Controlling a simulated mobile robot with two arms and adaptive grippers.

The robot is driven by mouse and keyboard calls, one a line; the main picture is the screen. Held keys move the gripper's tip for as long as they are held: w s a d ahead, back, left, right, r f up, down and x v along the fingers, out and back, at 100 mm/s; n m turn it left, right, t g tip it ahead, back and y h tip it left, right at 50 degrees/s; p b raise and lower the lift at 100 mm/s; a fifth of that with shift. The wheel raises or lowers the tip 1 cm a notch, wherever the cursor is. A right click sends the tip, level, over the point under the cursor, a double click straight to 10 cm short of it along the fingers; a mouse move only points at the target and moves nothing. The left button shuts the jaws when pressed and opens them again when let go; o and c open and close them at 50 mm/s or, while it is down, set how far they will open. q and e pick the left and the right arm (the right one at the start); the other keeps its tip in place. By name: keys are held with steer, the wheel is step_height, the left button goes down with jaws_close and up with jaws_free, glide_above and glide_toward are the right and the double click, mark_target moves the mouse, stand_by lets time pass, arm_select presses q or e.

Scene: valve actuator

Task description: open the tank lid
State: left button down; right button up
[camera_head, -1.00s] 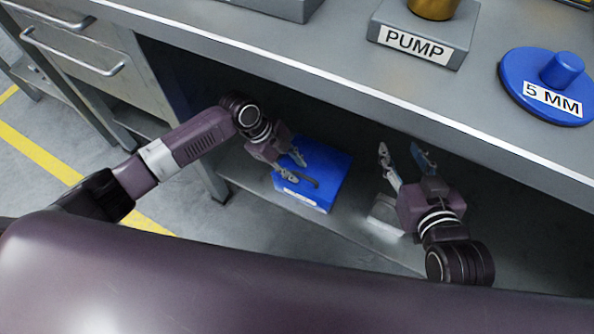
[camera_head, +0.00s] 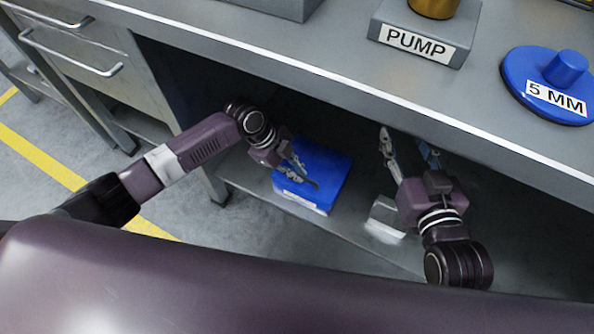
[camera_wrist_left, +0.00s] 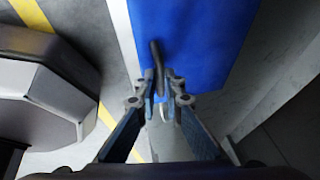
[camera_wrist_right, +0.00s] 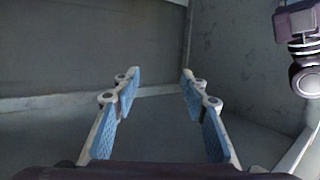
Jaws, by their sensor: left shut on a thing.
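The blue tank (camera_head: 325,172) stands on the shelf under the workbench, with a blue lid and a dark handle (camera_head: 304,181) on top. In the left wrist view the blue lid (camera_wrist_left: 210,35) and the dark bar handle (camera_wrist_left: 155,58) show up close. My left gripper (camera_head: 298,174) is over the lid, and its fingers (camera_wrist_left: 164,80) are shut on the handle. The lid looks closed. My right gripper (camera_head: 405,140) is open and empty, to the right of the tank; its spread fingers (camera_wrist_right: 158,80) show in the right wrist view.
The workbench edge (camera_head: 330,70) overhangs the shelf.

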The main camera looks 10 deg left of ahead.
mark_target(305, 167)
stand_by(0.3)
arm_select(q)
steer(key=r, duration=0.1)
steer(key=w+r+g+p, duration=0.1)
steer(key=r+g+p, duration=0.1)
steer(key=shift+w+d+r+y, duration=0.1)
steer(key=shift+w+d+y, duration=0.2)
steer(key=w+d+r, duration=0.1)
steer(key=w+r, duration=0.3)
steer(key=r, duration=0.1)
steer(key=shift+w+p, duration=0.2)
steer(key=shift+p, duration=0.15)
arm_select(e)
steer(key=s+d+f+g+h, duration=0.2)
steer(key=s+d+f+g, duration=0.1)
steer(key=s+f+g, duration=0.4)
steer(key=shift+s+d+f, duration=0.4)
steer(key=shift+s+f, duration=0.85)
steer(key=shift+f, duration=0.9)
arm_select(q)
steer(key=shift+d+f, duration=0.1)
